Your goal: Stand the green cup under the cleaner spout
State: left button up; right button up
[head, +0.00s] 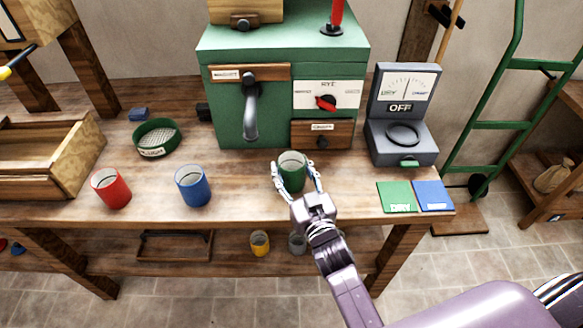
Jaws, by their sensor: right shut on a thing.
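The green cup (292,178) is upright near the front of the wooden bench. My right gripper (293,168) is shut on it, one finger on each side. I cannot tell whether the cup's base touches the bench. The grey curved spout (251,118) comes out of the front of the green machine (283,58). Its mouth is to the left of and behind the cup, so the cup is not under it. The bench top just below the spout looks bare. My left gripper is not in view.
A blue cup (192,186) and a red cup (111,188) stand to the left. A green-rimmed sieve (156,139) lies behind them. A meter box reading OFF (402,115) is at right, with green (397,197) and blue (433,195) cards before it.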

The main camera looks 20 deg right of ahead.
jog(key=o, duration=1.4)
jog(key=shift+o, duration=0.2)
